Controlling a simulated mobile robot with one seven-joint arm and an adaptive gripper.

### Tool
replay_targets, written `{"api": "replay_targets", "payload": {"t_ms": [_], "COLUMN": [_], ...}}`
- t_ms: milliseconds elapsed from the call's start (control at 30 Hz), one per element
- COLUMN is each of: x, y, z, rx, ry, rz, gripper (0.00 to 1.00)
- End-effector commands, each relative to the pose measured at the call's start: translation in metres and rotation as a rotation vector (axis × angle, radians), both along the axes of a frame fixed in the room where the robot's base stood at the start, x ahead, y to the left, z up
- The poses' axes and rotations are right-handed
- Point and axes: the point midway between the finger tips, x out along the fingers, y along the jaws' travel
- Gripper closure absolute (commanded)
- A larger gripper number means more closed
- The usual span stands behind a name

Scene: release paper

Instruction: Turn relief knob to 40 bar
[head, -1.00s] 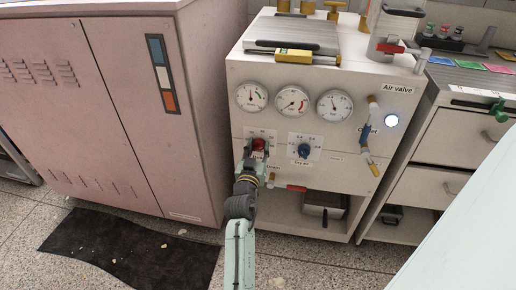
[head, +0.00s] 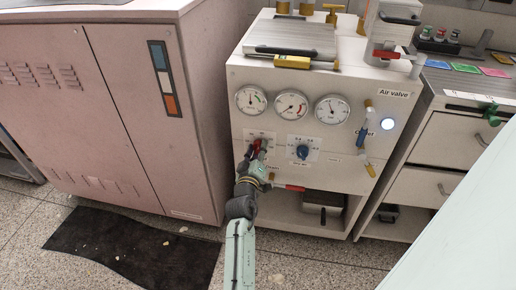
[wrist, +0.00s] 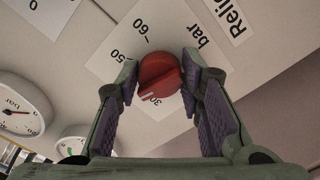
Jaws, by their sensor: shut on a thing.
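The red relief knob (wrist: 160,78) is on the white panel, with my gripper (wrist: 158,72) shut on it, one finger on each side. The knob's white mark points to the lower left in the wrist view, close to the printed 30. The labels 50 and 60 show farther up the scale; the 40 label is not visible, and the left finger covers part of the scale. In the head view my gripper (head: 257,148) covers much of the red knob (head: 260,142).
A blue knob (head: 303,152) is right of the red one. Three gauges (head: 291,105) sit above. A blue-handled valve (head: 363,137) is farther right. A red lever (head: 290,187) and an open shelf (head: 276,205) are below my gripper.

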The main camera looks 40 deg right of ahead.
Motion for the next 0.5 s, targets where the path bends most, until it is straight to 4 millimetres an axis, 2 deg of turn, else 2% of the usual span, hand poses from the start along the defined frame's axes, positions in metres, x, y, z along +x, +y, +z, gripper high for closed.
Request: {"api": "replay_targets", "payload": {"t_ms": [500], "x": [-0.0006], "y": [-0.0003], "z": [-0.0002], "rx": [-0.040], "ry": [0.046], "rz": [-0.001], "gripper": [0.94]}}
